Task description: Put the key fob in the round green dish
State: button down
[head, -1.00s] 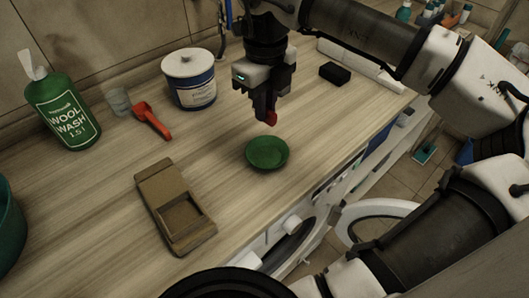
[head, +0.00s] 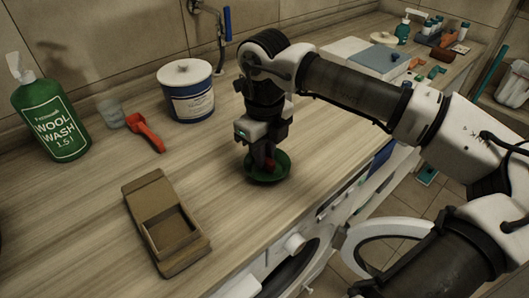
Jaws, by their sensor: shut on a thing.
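The round green dish (head: 282,168) sits on the wooden counter, right of the middle of the head view. My gripper (head: 267,161) points down over the dish, its fingertips low at the dish's inside. It is shut on the red key fob (head: 270,164), of which only a small part shows between and below the fingers. The fingers hide part of the dish's far side. I cannot tell whether the fob touches the dish's bottom.
A brown box with a recess (head: 165,225) lies front left of the dish. The counter's front edge is close to the dish's right.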

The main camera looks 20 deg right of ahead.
jog(key=shift+f, duration=0.2)
jog(key=c, duration=1.4)
grip_release()
jog(key=shift+r, duration=0.15)
notch_tip(320, 180, up, 12)
jog(key=p, duration=0.7)
